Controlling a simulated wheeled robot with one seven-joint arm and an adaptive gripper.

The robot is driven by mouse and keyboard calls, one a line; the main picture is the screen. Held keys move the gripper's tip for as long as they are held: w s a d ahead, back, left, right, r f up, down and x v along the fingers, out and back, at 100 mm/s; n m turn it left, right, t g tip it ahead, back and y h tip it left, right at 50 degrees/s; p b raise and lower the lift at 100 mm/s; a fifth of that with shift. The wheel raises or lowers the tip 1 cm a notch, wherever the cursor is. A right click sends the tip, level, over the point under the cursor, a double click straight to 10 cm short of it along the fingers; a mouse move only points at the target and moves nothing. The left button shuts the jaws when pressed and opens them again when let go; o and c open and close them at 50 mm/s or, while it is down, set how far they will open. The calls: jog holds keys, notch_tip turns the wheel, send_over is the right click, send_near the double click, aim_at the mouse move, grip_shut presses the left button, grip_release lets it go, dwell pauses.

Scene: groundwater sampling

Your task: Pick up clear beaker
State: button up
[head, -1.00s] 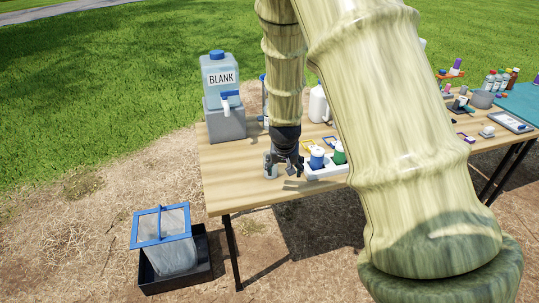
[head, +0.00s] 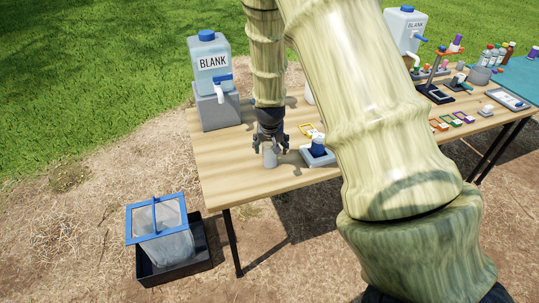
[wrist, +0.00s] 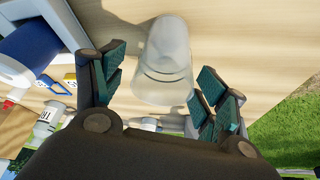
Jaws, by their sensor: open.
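The clear beaker (head: 270,156) stands on the wooden table near its front left part. In the wrist view the beaker (wrist: 165,65) is a translucent grey shape just beyond my fingers, roughly in line with the gap between them. My gripper (head: 270,143) is just above and around the beaker's top in the head view. In the wrist view my gripper (wrist: 160,95) is open, with its green-padded fingers spread apart on either side. I cannot tell whether a finger touches the beaker.
A water container marked BLANK (head: 212,62) stands on a grey block at the back left. The wooden table (head: 235,178) is bare in front. A black bin with a blue-framed bag (head: 165,235) is on the ground.

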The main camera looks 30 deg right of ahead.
jog(key=shift+f, duration=0.55)
jog(key=shift+p+x, duration=0.6)
jog(key=shift+x, duration=1.55)
jog(key=shift+a, duration=0.15)
jog(key=c, duration=0.9)
jog(key=shift+c, duration=0.3)
